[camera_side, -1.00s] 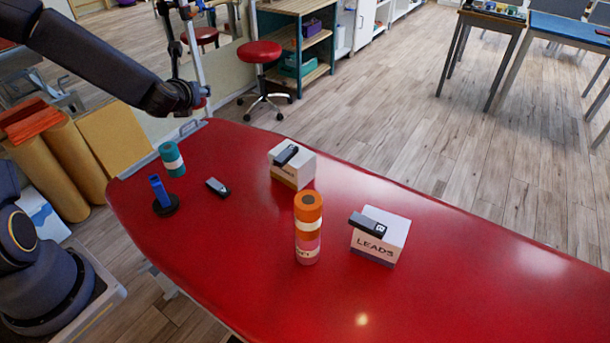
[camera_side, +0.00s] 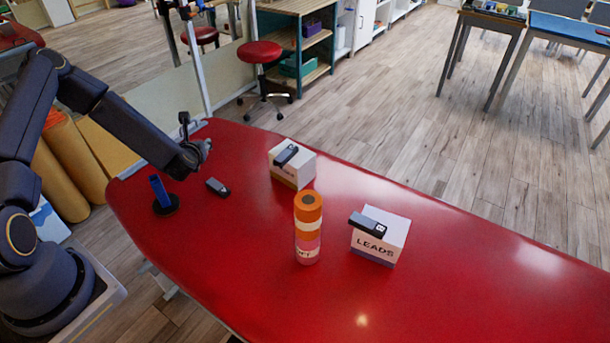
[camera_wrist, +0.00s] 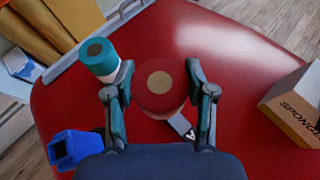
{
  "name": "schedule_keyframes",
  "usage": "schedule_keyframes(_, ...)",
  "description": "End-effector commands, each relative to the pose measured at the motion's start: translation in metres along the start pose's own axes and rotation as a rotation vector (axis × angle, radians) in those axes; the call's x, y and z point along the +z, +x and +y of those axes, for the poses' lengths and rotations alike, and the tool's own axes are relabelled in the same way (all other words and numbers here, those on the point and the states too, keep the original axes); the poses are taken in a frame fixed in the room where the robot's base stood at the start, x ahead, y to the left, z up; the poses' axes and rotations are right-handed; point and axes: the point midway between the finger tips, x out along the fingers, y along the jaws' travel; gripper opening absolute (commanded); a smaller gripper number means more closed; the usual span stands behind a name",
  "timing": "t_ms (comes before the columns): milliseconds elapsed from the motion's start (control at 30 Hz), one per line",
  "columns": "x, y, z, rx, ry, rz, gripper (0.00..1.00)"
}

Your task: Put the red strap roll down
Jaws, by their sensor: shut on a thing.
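The red strap roll (camera_wrist: 160,84) is dark red with a tan core and sits between my two fingers in the wrist view. My gripper (camera_wrist: 158,92) is shut on it. In the side view my gripper (camera_side: 198,153) is low over the left end of the red table (camera_side: 260,262). The roll is hard to make out there against the red top, and I cannot tell whether it touches anything below.
A teal and white roll (camera_wrist: 100,58) stands close left of my gripper. A blue holder (camera_side: 159,191) and a dark device (camera_side: 217,187) are near. A striped orange stack (camera_side: 308,230), a LEADS box (camera_side: 378,242) and another box (camera_side: 291,170) stand rightward. The front table is clear.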

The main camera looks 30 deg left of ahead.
Motion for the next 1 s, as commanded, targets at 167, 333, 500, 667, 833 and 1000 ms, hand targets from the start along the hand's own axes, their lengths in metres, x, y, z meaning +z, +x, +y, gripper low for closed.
schedule_keyframes(167, -0.004, 0.034, -0.013, 0.001, -0.001, -0.003, 0.15)
schedule_keyframes(333, -0.004, 0.080, -0.034, 0.001, -0.001, -0.002, 0.15)
schedule_keyframes(500, -0.020, 0.120, -0.049, 0.000, 0.001, 0.001, 0.15)
schedule_keyframes(667, -0.030, 0.141, -0.055, -0.001, 0.001, 0.000, 0.15)
schedule_keyframes(833, -0.036, 0.153, -0.059, -0.001, 0.000, 0.000, 0.15)
schedule_keyframes(1000, -0.058, 0.167, -0.060, 0.000, 0.001, 0.001, 0.15)
